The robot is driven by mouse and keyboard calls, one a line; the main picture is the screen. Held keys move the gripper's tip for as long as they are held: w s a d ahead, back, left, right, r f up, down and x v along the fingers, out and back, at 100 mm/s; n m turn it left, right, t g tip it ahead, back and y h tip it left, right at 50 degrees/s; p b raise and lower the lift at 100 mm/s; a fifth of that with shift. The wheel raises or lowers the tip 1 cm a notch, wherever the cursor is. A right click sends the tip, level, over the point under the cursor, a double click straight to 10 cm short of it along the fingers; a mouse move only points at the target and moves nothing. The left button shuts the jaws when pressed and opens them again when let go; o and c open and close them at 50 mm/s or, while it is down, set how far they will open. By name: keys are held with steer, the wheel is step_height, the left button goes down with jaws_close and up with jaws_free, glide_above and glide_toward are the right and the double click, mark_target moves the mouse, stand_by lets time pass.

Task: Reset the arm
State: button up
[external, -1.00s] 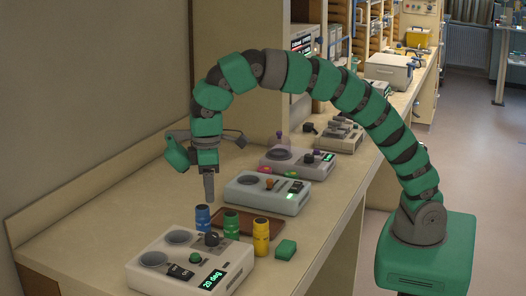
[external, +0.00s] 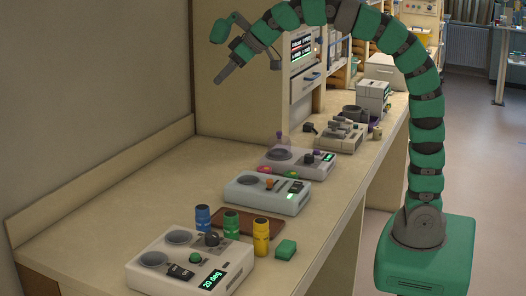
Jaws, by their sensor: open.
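My arm is green and segmented and rises from its green base at the right of the external view. It arches up past the top edge and comes down to my gripper (external: 226,70), which is open and empty. Part of the arm's arch is cut off by the top of the picture.
The bench (external: 110,215) holds a front device (external: 190,262) reading "20 deg", blue (external: 203,218), green (external: 231,224) and yellow (external: 261,237) cylinders, a green block (external: 286,249), a brown tray (external: 262,228) and several grey devices behind. Shelving (external: 304,60) stands at the back.

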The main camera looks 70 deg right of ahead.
steer(key=s+d+r+m+t+h, duration=0.1)
steer(key=s+d+r+t, duration=0.2)
steer(key=s+d+r, duration=0.2)
steer(key=s+d+r+m+t, duration=0.1)
steer(key=s+d+r+t, duration=0.3)
steer(key=d+r, duration=0.6)
steer(key=shift+s+d+r+m+h+b, duration=0.3)
steer(key=shift+s+d+r+h+b, duration=0.1)
steer(key=shift+s, duration=0.15)
